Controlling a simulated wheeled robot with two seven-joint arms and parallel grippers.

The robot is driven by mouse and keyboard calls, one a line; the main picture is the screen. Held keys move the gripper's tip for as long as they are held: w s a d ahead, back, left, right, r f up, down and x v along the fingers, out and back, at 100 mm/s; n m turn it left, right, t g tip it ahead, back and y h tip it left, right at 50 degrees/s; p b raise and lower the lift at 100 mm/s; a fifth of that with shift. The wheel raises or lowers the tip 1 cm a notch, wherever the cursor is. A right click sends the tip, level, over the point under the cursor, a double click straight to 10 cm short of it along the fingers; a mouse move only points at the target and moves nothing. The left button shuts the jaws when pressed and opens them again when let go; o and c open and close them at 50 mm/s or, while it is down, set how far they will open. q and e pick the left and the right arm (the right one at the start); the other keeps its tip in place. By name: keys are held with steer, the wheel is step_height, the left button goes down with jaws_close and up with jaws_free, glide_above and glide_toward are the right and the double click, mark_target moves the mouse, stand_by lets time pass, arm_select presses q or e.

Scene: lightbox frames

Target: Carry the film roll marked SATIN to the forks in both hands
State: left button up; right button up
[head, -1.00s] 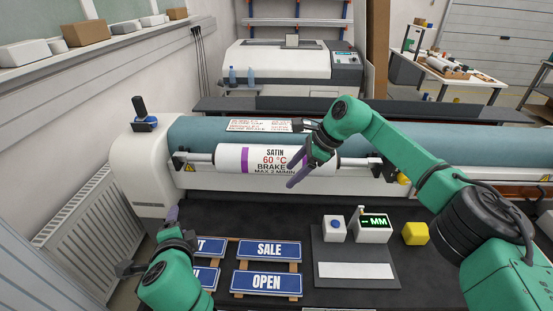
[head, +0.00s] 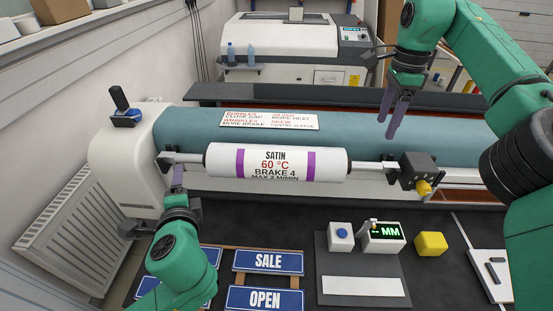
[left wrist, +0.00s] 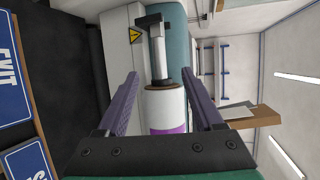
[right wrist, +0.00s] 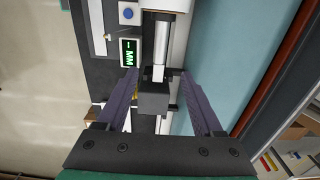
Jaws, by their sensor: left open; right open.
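The white film roll (head: 276,165) marked SATIN has purple bands. It lies level across the front of the machine, its bare shaft running left to a dark holder (head: 163,163) and right to a black block (head: 418,172) with a yellow knob. My left gripper (head: 178,178) is open near the roll's left end. The left wrist view shows the shaft (left wrist: 158,60) and the roll's end (left wrist: 166,110) between its fingers, no grip visible. My right gripper (head: 394,135) is open and empty, raised above and behind the right shaft end. The right wrist view shows the black block (right wrist: 154,100) between its fingers.
A blue-green machine roller (head: 375,125) with a printed card (head: 268,121) lies behind the roll. On the dark bench in front are SALE (head: 268,261) and OPEN signs, a blue-button box (head: 341,235), an MM display (head: 383,236) and a yellow block (head: 431,243).

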steer(key=s, duration=0.1)
arm_select(q)
glide_toward(183, 160)
steer(key=x, duration=0.4)
arm_select(e)
glide_above(371, 163)
steer(key=w, duration=0.1)
step_height(371, 163, down, 7)
steer(key=shift+f, duration=0.15)
arm_select(q)
steer(key=x, duration=0.7)
arm_select(e)
steer(key=f, duration=0.7)
steer(key=shift+s+f, duration=0.3)
steer(key=shift+s, duration=0.05)
arm_select(q)
steer(key=shift+w+f, duration=0.15)
steer(key=shift+w, duration=0.1)
arm_select(e)
steer(key=shift+w+f, duration=0.15)
arm_select(q)
steer(key=shift+s, duration=0.1)
